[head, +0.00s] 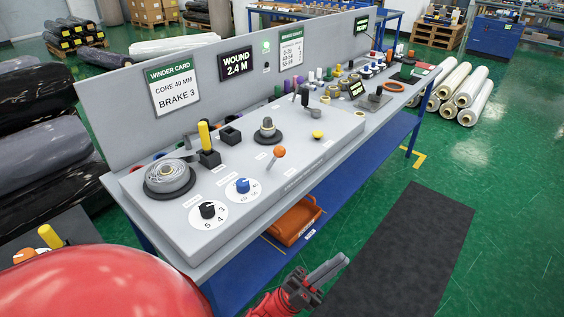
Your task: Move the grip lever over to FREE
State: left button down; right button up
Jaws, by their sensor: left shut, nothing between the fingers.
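Several levers stand on the grey console (330,133), and their small labels are too small to read, so I cannot tell for sure which is the grip lever. A lever with an orange ball (279,152) leans on the front part of the panel. A dark lever (304,97) stands farther back. My left gripper (341,261) is shut and empty, low in front of the bench, apart from all the levers. My right gripper is not in view.
A black dial (207,210) and a blue dial (242,185) sit at the console's near end. A winder card (173,89) reads core 40 mm, brake 3; a display (236,64) reads wound 2.4 m. An orange bin (296,221) sits beneath. The dark mat (410,250) is clear.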

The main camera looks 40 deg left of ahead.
pick_arm(q)
jog(key=w+a+f+m+g+y+p, duration=0.1)
jog(key=w+a+f+g+y, duration=0.15)
jog(key=w+a+y, duration=0.5)
jog(key=w+a+m+y+p, duration=0.1)
jog(key=w+a+y, duration=0.1)
jog(key=a+y, duration=1)
jog(key=a, duration=0.5)
jog(key=shift+a+f+y, duration=0.15)
jog(key=shift+a+y, duration=0.15)
jog(key=shift+y, duration=0.05)
jog(key=shift+w+t, duration=0.1)
jog(key=shift+t, duration=0.15)
